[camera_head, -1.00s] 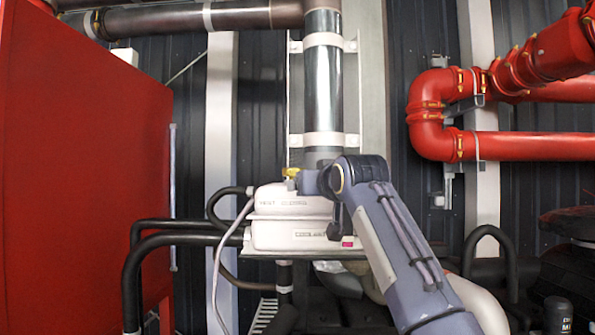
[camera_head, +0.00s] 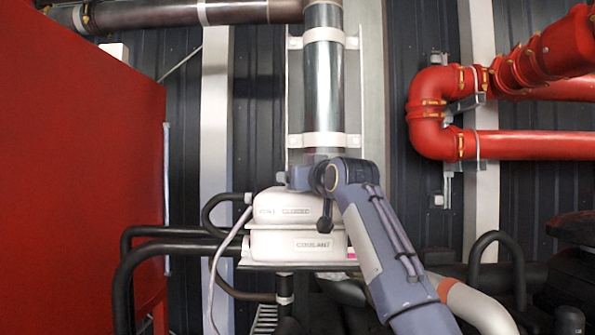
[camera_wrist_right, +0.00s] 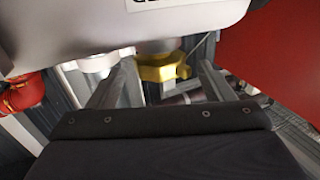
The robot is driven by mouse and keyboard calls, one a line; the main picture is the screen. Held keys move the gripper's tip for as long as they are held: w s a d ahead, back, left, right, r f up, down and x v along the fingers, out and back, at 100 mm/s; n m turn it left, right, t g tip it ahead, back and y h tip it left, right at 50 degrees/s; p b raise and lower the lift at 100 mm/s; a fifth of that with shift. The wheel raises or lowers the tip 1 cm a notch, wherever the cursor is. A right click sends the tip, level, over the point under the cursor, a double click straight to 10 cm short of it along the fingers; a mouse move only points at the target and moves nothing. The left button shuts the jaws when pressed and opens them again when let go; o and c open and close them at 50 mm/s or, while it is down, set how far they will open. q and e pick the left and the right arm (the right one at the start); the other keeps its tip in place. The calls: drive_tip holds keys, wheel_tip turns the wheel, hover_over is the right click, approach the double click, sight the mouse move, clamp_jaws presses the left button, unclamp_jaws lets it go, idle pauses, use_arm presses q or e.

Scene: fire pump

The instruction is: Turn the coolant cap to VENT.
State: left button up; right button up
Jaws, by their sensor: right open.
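The white coolant tank (camera_head: 275,241) stands below the vertical steel pipe, with CLOSED and COOLANT labels and a partly legible label to the left of CLOSED. Its yellow cap is hidden in the head view behind my right gripper (camera_head: 297,178) and wrist. In the right wrist view the yellow cap (camera_wrist_right: 160,68) shows between the two fingers of my right gripper (camera_wrist_right: 166,72). The fingers are apart, one on each side of the cap; I cannot tell whether they touch it. Which label the cap points to is not clear. My left gripper is not in view.
A large red cabinet (camera_head: 75,180) fills the left. Black hoses (camera_head: 165,238) and a thin grey hose (camera_head: 222,255) run left of the tank. A steel pipe (camera_head: 323,90) rises behind it. Red pipes (camera_head: 432,125) are at the upper right.

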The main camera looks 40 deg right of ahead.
drive_tip(key=shift+p+x, duration=0.4)
drive_tip(key=shift+x, duration=0.75)
drive_tip(key=shift+w+d, duration=0.15)
drive_tip(key=shift+w, duration=0.1)
